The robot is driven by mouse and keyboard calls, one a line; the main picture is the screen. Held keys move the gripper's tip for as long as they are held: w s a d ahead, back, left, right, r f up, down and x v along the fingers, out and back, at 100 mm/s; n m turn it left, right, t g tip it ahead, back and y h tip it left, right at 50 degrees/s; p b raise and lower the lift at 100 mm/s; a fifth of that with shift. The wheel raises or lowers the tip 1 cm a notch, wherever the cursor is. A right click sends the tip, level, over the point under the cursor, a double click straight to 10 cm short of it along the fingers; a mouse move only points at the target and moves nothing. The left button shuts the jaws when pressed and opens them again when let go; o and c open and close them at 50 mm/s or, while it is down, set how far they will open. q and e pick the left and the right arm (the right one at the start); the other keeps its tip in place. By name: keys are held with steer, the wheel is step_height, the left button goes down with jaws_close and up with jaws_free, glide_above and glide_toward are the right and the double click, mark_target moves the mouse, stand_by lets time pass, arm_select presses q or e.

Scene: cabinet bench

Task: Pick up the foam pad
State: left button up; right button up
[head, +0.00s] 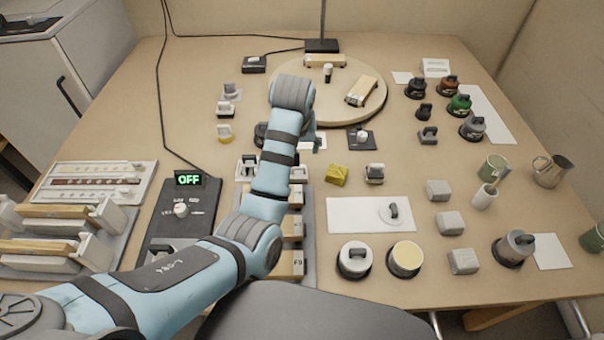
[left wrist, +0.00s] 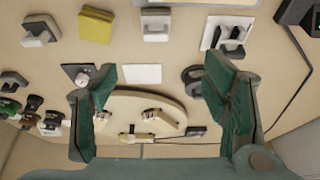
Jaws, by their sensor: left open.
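A small yellow block (head: 337,174), which looks like the foam pad, lies on the bench just right of my left forearm. It also shows at the top left of the left wrist view (left wrist: 97,24). My left gripper (left wrist: 160,85) is open and empty, with its green fingers spread wide. In the left wrist view the yellow block is outside the fingers, beyond the left one. A white card (left wrist: 141,74) shows between the fingers. In the head view my left gripper is mostly hidden behind its arm. My right gripper is in neither view.
A round wooden board (head: 290,103) with several parts stands at the back. A grey-and-white clip-like piece (head: 375,174) sits close right of the yellow block. A white mat (head: 345,215) lies in front. Grey blocks (head: 450,223), jars and cups fill the right side.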

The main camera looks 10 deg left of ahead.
mark_target(299, 172)
arm_select(q)
steer(key=b+x, duration=0.2)
steer(key=x, duration=0.3)
steer(key=b+x, duration=0.2)
steer(key=x, duration=0.3)
steer(key=b+x, duration=0.2)
steer(key=x, duration=0.3)
steer(key=shift+s+d+f, duration=0.2)
steer(key=shift+d, duration=0.2)
steer(key=shift+r, duration=0.1)
steer(key=c, duration=1.1)
